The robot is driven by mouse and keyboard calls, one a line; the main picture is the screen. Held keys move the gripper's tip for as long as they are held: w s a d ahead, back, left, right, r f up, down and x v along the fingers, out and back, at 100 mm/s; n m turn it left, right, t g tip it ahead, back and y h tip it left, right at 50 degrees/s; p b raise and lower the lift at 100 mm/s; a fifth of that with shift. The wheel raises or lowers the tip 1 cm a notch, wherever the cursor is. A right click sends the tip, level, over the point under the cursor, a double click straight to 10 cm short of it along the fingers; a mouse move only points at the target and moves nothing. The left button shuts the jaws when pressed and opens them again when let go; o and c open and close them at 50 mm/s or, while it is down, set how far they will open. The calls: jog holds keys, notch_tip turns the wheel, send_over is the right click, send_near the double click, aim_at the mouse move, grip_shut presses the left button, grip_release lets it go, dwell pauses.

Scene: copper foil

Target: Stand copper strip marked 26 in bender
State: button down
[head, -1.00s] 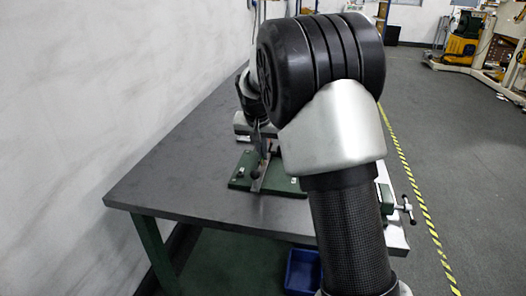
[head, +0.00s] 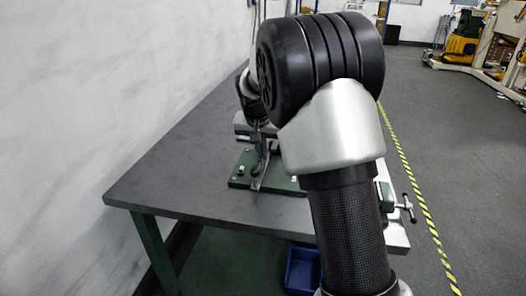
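The bender (head: 243,172) is a green base plate with a grey metal bar and upright parts, standing on the dark table. My gripper (head: 260,136) points down just above the bender's upright parts and is partly hidden behind my arm. It is small and dark here, so whether its fingers are open or shut cannot be made out. I cannot make out the copper strip marked 26, or any number. Whether a strip is between the fingers or in the bender cannot be told. My arm covers the bender's right side.
The dark table (head: 170,190) is bare left of the bender, beside a pale wall. A green vise (head: 385,205) with a handle sits at the table's right edge. A blue bin (head: 302,270) is below the table. A yellow-black floor line (head: 415,195) runs along the right.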

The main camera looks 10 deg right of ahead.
jog(key=shift+f, duration=0.55)
dwell(0.7)
jog(key=c, duration=2.4)
grip_release()
jog(key=shift+o, duration=0.2)
jog(key=shift+r, duration=0.1)
jog(key=shift+r+p, duration=0.95)
jog(key=shift+r, duration=0.5)
jog(key=o, duration=0.6)
jog(key=shift+c, duration=0.2)
